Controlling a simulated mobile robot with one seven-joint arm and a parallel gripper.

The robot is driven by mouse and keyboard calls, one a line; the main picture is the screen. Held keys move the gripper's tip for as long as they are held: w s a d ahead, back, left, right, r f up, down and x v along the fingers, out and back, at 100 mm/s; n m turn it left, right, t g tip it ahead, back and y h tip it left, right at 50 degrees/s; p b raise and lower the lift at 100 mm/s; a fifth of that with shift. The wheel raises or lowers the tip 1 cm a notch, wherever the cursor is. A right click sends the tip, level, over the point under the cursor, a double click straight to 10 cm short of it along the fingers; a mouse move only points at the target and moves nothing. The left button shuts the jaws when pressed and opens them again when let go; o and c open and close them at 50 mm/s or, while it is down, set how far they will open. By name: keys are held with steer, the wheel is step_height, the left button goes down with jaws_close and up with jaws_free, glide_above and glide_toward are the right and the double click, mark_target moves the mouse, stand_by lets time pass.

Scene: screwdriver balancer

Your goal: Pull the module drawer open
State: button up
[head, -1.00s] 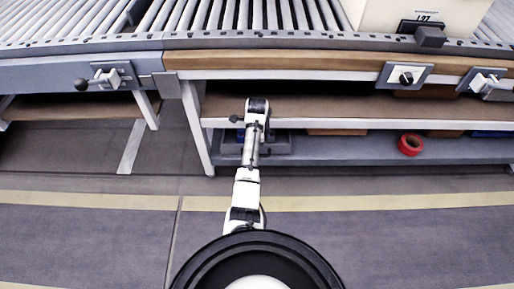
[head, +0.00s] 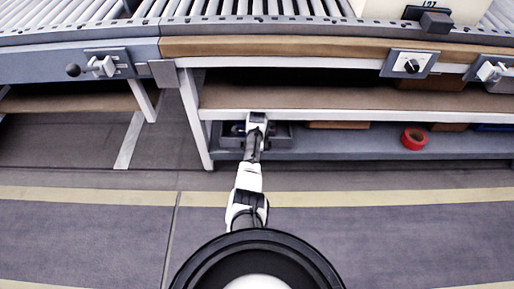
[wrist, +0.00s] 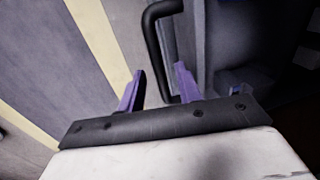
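In the head view a grey box-like unit (head: 283,136), which looks like the module drawer, sits on the lower shelf under the conveyor bench, partly hidden behind my arm. My gripper (head: 257,118) is in front of it, with its fingers not clear in that view. In the wrist view a black bar handle (wrist: 152,38) stands out from a grey front. My gripper (wrist: 160,70) has its two purple fingers apart, and the lower part of the handle shows between them. I cannot see finger contact.
The brown upper shelf (head: 350,98) and its white edge lie just above and behind my gripper. A white bench leg (head: 194,120) stands to the left. A red tape roll (head: 413,138) lies on the lower shelf at right. The floor in front is clear.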

jaws_close()
steer(key=shift+r, duration=0.1)
stand_by(0.3)
steer(key=s+p, duration=2.1)
steer(key=s, duration=0.5)
